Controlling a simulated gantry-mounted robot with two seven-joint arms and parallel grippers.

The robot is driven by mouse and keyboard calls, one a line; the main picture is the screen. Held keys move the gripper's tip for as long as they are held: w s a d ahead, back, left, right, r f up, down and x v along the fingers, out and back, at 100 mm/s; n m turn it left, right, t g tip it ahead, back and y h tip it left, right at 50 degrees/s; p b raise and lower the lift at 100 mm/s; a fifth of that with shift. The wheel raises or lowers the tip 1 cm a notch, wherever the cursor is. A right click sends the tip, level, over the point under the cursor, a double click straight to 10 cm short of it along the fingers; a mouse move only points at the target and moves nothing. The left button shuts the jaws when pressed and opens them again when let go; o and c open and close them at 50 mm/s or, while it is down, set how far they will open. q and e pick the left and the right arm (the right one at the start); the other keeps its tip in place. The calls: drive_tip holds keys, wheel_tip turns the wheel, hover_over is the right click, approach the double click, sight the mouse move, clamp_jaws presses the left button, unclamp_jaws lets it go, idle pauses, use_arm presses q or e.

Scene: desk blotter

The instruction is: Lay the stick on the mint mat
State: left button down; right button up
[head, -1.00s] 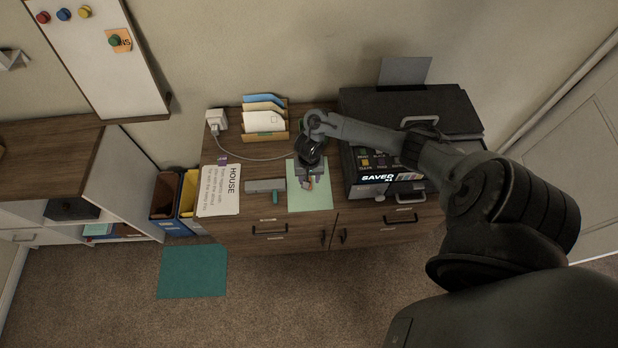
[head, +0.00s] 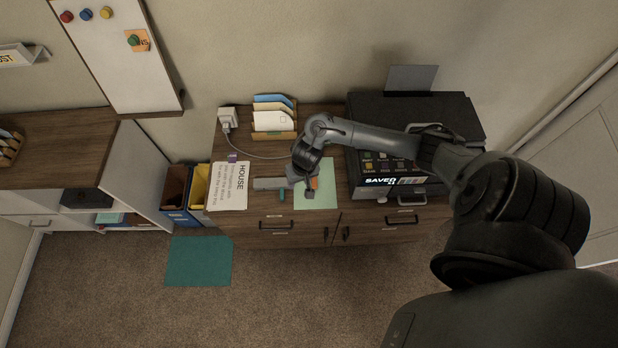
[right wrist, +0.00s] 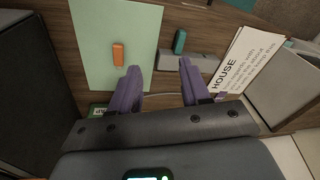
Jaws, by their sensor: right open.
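The mint mat (head: 318,200) lies on the desk top; it also shows in the right wrist view (right wrist: 95,25). An orange stick (head: 314,183) lies on the mat and is clear in the right wrist view (right wrist: 118,55). A teal stick (right wrist: 179,41) lies off the mat, beside a grey bar-shaped object (right wrist: 205,62). My right gripper (head: 299,186) is over the mat's left edge. In the right wrist view its purple fingers (right wrist: 160,74) are apart with nothing between them, the orange stick being outside them. My left gripper is not in view.
A HOUSE sheet (head: 228,187) lies at the desk's left. A letter rack (head: 274,135) and a white plug adapter (head: 228,116) with a cable stand behind.

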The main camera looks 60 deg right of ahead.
drive_tip(key=s+a+r+n+t, duration=0.1)
drive_tip(key=a+r+n+t, duration=0.15)
drive_tip(key=a, duration=0.55)
drive_tip(key=s+a+r+n+t, duration=0.1)
drive_tip(key=a+n, duration=0.3)
drive_tip(key=a, duration=0.3)
drive_tip(key=s+a+r+n+g, duration=0.1)
drive_tip(key=s+r+n+g, duration=0.1)
drive_tip(key=s+r, duration=0.7)
drive_tip(key=shift+s+a+n, duration=0.15)
drive_tip(key=shift+s+n, duration=0.4)
drive_tip(key=shift+s, duration=0.4)
drive_tip(key=shift+r, duration=0.1)
wheel_tip(320, 180, up, 12)
drive_tip(key=p, duration=1.1)
drive_tip(key=shift+f+p, duration=0.25)
drive_tip(key=shift+p, duration=0.1)
